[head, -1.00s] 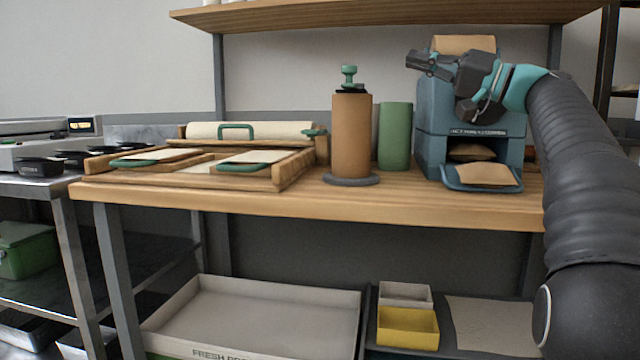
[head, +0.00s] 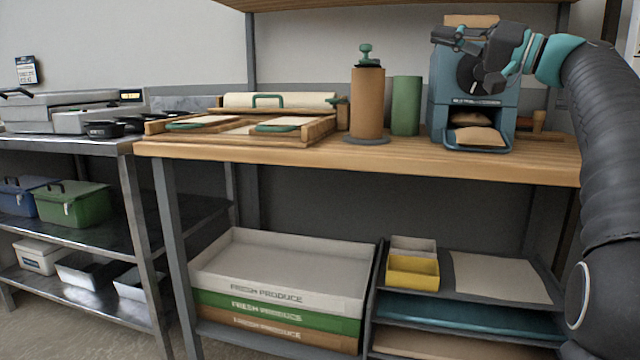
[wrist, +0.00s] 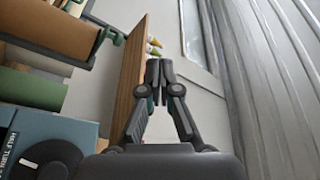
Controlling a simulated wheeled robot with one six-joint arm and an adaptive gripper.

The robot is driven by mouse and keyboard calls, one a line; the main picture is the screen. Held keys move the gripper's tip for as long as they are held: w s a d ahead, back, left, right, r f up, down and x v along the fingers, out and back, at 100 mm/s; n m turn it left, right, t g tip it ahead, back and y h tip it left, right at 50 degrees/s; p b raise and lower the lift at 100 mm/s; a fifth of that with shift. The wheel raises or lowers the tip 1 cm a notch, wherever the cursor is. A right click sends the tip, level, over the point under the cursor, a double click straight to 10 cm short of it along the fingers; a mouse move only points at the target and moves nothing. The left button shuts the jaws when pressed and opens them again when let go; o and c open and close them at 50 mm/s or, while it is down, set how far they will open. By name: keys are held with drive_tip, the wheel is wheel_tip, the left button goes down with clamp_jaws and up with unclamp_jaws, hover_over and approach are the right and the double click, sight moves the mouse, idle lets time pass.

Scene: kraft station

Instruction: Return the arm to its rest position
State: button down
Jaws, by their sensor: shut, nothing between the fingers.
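My gripper (head: 447,38) is raised in front of the blue dispenser (head: 455,125) at the right of the wooden bench, with its fingers pointing left in the head view. In the wrist view my gripper (wrist: 159,72) has its fingertips together and holds nothing. The dispenser also shows at the lower left of the wrist view (wrist: 50,125). My arm bends up along the right edge of the head view and hides part of the bench's right end.
The wooden bench (head: 240,150) holds a brown roll (head: 367,105), a green cylinder (head: 406,105) and a wooden frame (head: 290,137). A wooden shelf (head: 350,4) runs above. A steel table (head: 60,141) stands left. Stacked trays (head: 270,285) sit below the bench.

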drive_tip(key=s+a+f+m+g+h+p, duration=0.15)
drive_tip(key=s+a+f+h, duration=0.3)
drive_tip(key=f, duration=0.45)
drive_tip(key=s+a+f+m+g+h+p, duration=0.1)
drive_tip(key=s+a+f+m+h, duration=0.1)
drive_tip(key=s+a+f+h, duration=0.5)
drive_tip(key=s+d+f+g+h+p, duration=0.1)
drive_tip(key=s+f, duration=0.5)
drive_tip(key=f, duration=0.3)
drive_tip(key=s+d+f+n+g+h+p, duration=0.1)
drive_tip(key=s+d+f+h, duration=0.1)
drive_tip(key=s+f, duration=0.5)
drive_tip(key=s+d+f+n+g+h+p, duration=0.1)
drive_tip(key=s+f, duration=0.5)
drive_tip(key=f, duration=0.6)
drive_tip(key=shift+s+d+f+h+p, duration=0.2)
drive_tip(key=shift+d+f+h+p, duration=0.2)
drive_tip(key=shift+d+h, duration=0.3)
drive_tip(key=shift+a+g, duration=0.1)
drive_tip(key=shift+g, duration=0.15)
